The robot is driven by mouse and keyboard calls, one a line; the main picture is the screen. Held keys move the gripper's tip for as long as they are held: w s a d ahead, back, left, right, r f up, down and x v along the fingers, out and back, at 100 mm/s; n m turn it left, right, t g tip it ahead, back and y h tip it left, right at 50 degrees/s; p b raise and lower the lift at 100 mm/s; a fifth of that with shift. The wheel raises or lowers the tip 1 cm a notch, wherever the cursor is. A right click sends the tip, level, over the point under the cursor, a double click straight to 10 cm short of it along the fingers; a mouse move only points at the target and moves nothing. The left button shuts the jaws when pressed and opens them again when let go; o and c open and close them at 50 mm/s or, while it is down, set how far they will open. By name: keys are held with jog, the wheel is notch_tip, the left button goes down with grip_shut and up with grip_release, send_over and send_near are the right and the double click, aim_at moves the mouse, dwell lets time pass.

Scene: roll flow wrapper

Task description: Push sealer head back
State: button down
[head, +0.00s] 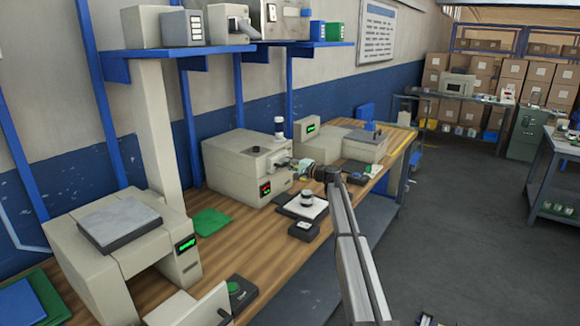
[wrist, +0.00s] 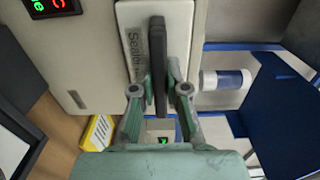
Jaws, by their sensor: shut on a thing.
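The sealer head (wrist: 128,35) is a pale block with partly hidden lettering that seems to begin "Seali". A black upright handle (wrist: 157,65) stands in front of it. My gripper (wrist: 160,78) has its green-grey fingers on either side of this handle, closed on it. In the head view my gripper (head: 297,164) is at the right side of a cream machine (head: 228,160) with a red and green display (head: 265,189).
A cream machine with a grey top plate (head: 118,222) stands at the near left. Another cream unit (head: 350,147) is beyond my gripper. A dark-framed white tray (head: 302,206) and a small dark box (head: 304,230) lie in front. A yellow block (wrist: 98,132) is close by.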

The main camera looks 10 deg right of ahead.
jog(key=shift+w+r, duration=0.15)
jog(key=shift+w, duration=0.05)
jog(key=c, duration=1.5)
grip_release()
jog(key=shift+a, duration=0.1)
jog(key=o, duration=0.3)
jog(key=shift+a, duration=0.15)
jog(key=shift+o, duration=0.2)
jog(key=shift+s, duration=0.1)
jog(key=v, duration=1.2)
